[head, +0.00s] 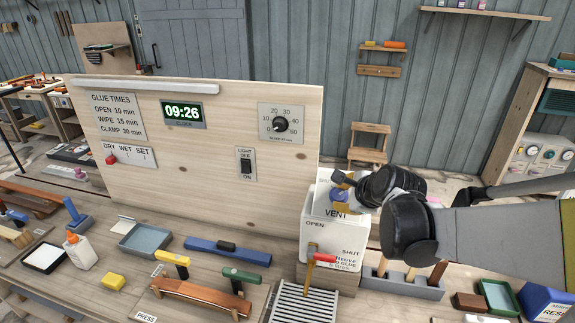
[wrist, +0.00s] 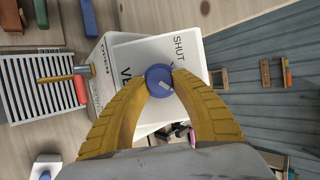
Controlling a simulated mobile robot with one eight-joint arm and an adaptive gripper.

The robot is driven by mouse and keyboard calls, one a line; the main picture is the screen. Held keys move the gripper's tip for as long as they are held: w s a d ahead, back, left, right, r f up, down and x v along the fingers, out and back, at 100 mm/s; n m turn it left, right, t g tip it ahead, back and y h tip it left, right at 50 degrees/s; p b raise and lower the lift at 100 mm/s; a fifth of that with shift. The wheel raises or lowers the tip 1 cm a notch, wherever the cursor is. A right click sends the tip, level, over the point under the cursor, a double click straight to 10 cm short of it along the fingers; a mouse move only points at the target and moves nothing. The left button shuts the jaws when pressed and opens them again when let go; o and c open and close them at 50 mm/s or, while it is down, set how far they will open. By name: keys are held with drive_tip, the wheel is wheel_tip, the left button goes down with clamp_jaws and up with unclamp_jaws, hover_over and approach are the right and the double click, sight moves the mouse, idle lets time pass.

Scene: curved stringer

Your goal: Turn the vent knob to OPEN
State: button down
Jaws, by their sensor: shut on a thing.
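The vent knob is a round blue knob (wrist: 159,80) on a white panel on top of a white box (head: 325,235). In the head view a bit of the knob's blue (head: 340,195) shows under my gripper (head: 344,186), above the word VENT. In the wrist view my gripper (wrist: 160,84) has its two yellow fingers closed on the knob's sides. A small pale mark shows on the knob's face. The word SHUT is readable on the panel at the upper right of the knob in the wrist view. The panel's OPEN label for the knob is not readable, hidden by the fingers.
A red-handled lever (head: 325,258) with its own OPEN and SHUT labels is on the box's front, above a slatted grate (head: 305,304). A wooden board (head: 220,135) stands behind at left. A grey tool holder (head: 405,285) is at right.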

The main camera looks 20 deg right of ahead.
drive_tip(key=c, duration=1)
unclamp_jaws()
drive_tip(key=v, duration=1.2)
